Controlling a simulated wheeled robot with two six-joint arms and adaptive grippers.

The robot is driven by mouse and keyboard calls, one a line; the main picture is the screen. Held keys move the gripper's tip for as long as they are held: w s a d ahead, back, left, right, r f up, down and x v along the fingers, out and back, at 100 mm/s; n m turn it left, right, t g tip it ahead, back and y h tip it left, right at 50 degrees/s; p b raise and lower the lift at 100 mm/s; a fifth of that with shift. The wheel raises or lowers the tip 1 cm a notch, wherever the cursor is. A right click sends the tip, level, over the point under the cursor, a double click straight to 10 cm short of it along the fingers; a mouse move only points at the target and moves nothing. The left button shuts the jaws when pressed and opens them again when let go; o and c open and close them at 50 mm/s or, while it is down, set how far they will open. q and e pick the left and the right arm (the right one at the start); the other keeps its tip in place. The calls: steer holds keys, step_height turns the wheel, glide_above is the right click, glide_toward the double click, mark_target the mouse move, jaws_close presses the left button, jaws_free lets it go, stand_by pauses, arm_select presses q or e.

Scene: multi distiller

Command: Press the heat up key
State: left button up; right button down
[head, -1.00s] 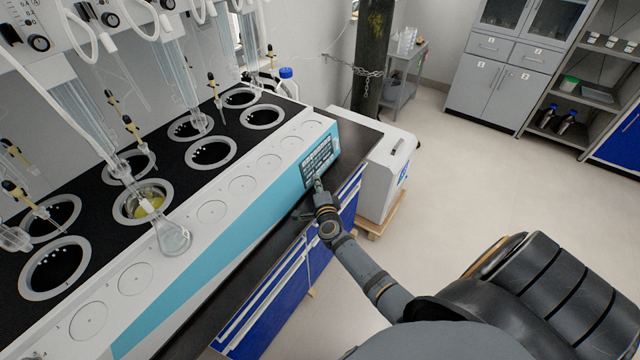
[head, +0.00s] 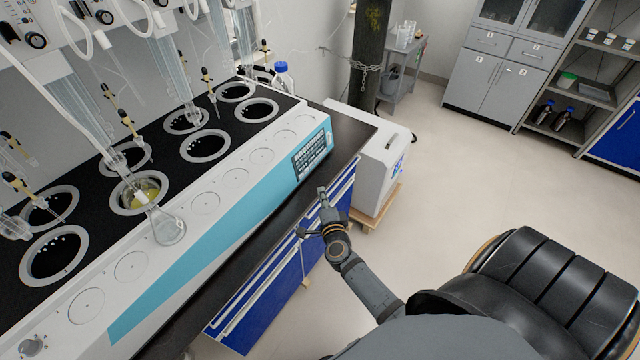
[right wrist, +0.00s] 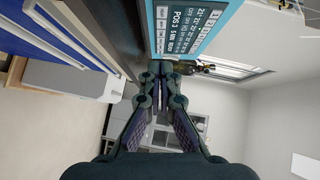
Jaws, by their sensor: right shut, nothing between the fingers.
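The multi distiller (head: 210,225) is a long white unit with a light-blue front. Its dark key panel and display (head: 309,157) sit at the right end of that front; single keys are too small to tell apart in the head view. The panel (right wrist: 180,28) also shows at the top of the right wrist view, turned on its side, with rows of text. My right gripper (head: 322,190) is shut and empty, in front of and below the panel, apart from it. Its closed fingers (right wrist: 160,78) show in the right wrist view. My left gripper is not in view.
The distiller stands on a dark bench top (head: 345,135) with blue drawers (head: 290,270) below. A white box-shaped machine (head: 375,160) stands on a wooden pallet beyond the bench end.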

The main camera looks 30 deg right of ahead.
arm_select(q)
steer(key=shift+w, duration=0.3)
arm_select(e)
steer(key=v, duration=0.2)
steer(key=shift+s+d+r, duration=0.1)
steer(key=shift+s, duration=0.35)
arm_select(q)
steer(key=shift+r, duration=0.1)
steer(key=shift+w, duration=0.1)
